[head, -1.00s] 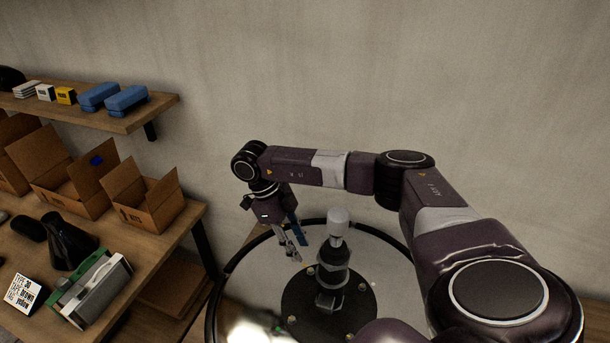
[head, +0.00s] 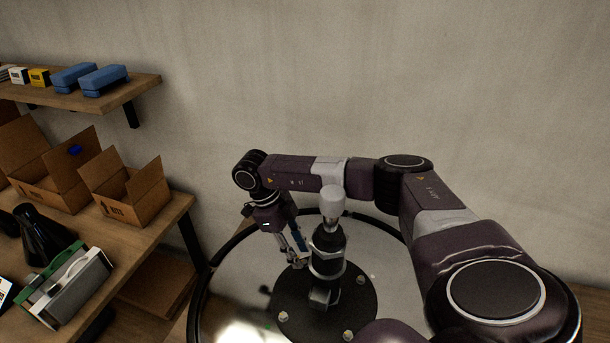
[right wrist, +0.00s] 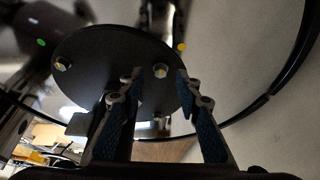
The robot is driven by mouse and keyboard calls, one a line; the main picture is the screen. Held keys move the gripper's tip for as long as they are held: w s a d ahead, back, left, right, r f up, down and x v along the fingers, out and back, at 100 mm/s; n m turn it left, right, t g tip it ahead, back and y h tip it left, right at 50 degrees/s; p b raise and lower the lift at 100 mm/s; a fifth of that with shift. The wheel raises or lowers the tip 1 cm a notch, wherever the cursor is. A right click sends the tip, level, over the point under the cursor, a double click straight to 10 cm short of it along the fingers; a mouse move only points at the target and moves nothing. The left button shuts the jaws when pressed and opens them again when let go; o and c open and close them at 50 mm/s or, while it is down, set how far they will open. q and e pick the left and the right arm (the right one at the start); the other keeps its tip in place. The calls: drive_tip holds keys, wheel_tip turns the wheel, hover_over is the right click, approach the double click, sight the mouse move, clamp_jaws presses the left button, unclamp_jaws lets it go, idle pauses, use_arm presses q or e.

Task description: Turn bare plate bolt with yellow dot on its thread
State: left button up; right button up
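A round dark plate (head: 350,303) lies on a shiny disc under the chair's post. Bolts show near its rim, among them a front-left bolt (head: 283,316) and a right bolt (head: 360,279). My right gripper (head: 298,257) points down at the plate's far left edge, left of the post. In the right wrist view its fingers (right wrist: 160,74) are apart, with a pale bolt (right wrist: 160,69) seen between the tips; contact cannot be told. A yellow dot (right wrist: 181,47) shows just past the plate's rim near that bolt. My left gripper is out of view.
The chair post (head: 328,245) with its pale top rises beside my gripper. A green dot (right wrist: 41,41) and another bolt (right wrist: 62,65) show left in the wrist view. Open cardboard boxes (head: 125,190) stand on a table at left, below a shelf (head: 125,87).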

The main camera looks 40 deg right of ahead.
drive_tip(key=shift+x, duration=0.9)
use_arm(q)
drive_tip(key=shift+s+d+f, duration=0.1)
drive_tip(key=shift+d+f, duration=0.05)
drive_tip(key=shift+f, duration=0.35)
use_arm(e)
drive_tip(key=shift+w+r, duration=0.1)
drive_tip(key=shift+c, duration=0.2)
clamp_jaws()
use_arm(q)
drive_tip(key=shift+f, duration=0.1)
use_arm(e)
drive_tip(key=shift+m, duration=0.4)
